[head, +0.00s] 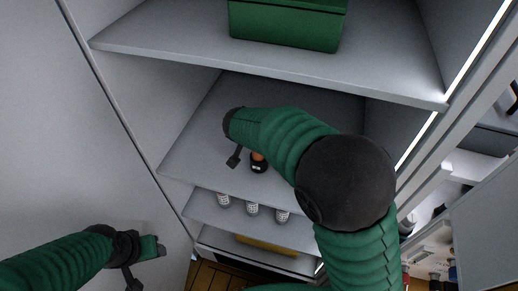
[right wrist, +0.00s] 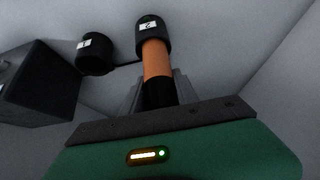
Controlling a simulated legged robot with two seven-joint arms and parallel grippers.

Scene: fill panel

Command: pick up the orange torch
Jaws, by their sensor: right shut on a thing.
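The orange torch (right wrist: 157,60) has an orange body with black ends and a small label on its far end. In the right wrist view it lies between the grey fingers of my right gripper (right wrist: 158,93), which is shut on it. In the head view, a small orange and black part of the torch (head: 258,163) shows at the middle shelf, beneath my right forearm, which hides the rest. My left gripper (head: 150,248) is at the lower left, in front of the pale panel and away from the torch. Its fingers are too unclear to judge.
A green bin (head: 287,25) stands on the upper shelf (head: 200,42). Several white bottles (head: 252,209) stand on the lower shelf. In the right wrist view, a black labelled cylinder (right wrist: 95,53) and a dark box (right wrist: 40,85) are left of the torch. A cabinet wall closes the left side.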

